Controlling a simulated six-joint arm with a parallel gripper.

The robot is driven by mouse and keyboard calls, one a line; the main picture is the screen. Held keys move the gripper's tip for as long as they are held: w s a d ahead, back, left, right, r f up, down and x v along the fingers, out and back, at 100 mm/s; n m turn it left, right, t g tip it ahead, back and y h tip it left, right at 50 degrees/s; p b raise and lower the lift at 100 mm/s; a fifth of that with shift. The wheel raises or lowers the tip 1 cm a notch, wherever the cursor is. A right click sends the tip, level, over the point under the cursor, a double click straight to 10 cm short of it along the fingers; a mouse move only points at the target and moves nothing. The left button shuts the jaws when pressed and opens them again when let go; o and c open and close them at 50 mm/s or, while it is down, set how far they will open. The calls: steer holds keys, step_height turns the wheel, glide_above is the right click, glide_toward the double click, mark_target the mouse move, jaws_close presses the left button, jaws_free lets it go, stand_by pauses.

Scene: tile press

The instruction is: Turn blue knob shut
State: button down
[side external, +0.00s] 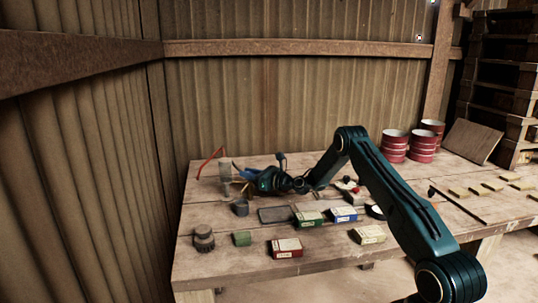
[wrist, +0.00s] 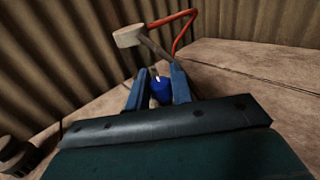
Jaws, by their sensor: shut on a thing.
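The blue knob (wrist: 160,94) shows in the wrist view between the two blue fingers of my gripper (wrist: 158,83). The fingers stand one on each side of it, and my gripper is shut on it. A small pale mark shows on the knob's top. In the side view my gripper (side external: 240,180) reaches low to the left over the table, beside a grey upright cylinder (side external: 225,172). The knob cannot be made out clearly there. A bent red pipe (wrist: 181,40) and a grey round-ended piece (wrist: 128,37) stand just beyond the knob.
Several small boxes, such as a red one (side external: 286,248) and a blue one (side external: 343,214), lie on the wooden table (side external: 330,265). A dark round part (side external: 204,238) stands at the front left. Red drums (side external: 394,146) stand at the back right. A corrugated wall closes the back.

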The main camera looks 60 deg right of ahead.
steer(key=shift+m+h, duration=1.3)
steer(key=shift+h, duration=0.7)
steer(key=shift+m+g+h, duration=0.3)
steer(key=shift+m+h, duration=0.6)
steer(key=shift+h, duration=0.5)
steer(key=c, duration=1.3)
jaws_free()
steer(key=shift+o, duration=0.2)
steer(key=shift+s, duration=0.25)
steer(key=v, duration=1.1)
steer(key=shift+s, duration=0.25)
steer(key=shift+o, duration=0.3)
steer(key=shift+a, duration=0.1)
